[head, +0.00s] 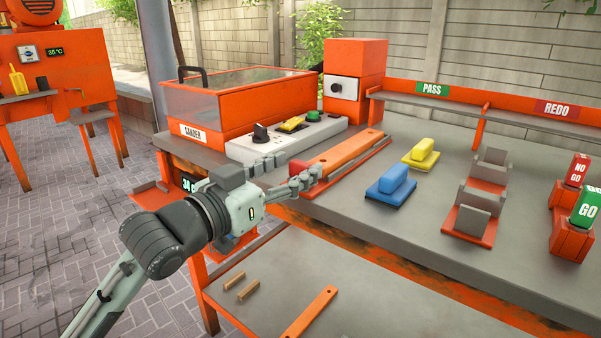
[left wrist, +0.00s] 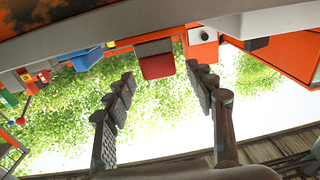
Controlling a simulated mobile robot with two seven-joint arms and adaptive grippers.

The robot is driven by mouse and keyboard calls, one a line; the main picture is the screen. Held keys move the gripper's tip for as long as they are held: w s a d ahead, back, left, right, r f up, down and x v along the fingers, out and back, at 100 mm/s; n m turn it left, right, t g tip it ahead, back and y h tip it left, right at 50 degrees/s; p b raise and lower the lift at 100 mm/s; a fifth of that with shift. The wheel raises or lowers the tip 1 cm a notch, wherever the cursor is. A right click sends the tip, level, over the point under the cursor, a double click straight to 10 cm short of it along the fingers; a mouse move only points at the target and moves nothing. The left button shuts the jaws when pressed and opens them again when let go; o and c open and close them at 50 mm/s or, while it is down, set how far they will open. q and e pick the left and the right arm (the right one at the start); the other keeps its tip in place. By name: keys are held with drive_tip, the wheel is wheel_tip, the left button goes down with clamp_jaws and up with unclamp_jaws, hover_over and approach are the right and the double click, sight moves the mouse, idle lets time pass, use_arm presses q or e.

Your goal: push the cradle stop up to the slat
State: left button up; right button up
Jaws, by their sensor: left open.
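The slat (head: 345,149), a long orange board, lies in a low grey-and-red cradle (head: 362,168) along the bench's left side. A dark red block (head: 298,166) at the slat's near end looks like the cradle stop; the gripper partly hides it. In the left wrist view a red block face (left wrist: 158,66) shows between the fingers. My left gripper (head: 301,169) is open at this near end, one finger on each side. I cannot tell whether it touches the block, nor whether block and slat are apart. My right gripper is not in view.
The sander (head: 240,105) and its control panel (head: 285,135) stand left of the slat. A blue block (head: 390,188), a yellow block (head: 421,155) and a grey-and-red fixture (head: 470,218) stand to the right. Bare bench (head: 400,230) lies in front of the blue block.

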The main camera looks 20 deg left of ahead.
use_arm(q)
drive_tip(key=shift+x, duration=1.3)
drive_tip(key=shift+c, duration=0.6)
clamp_jaws()
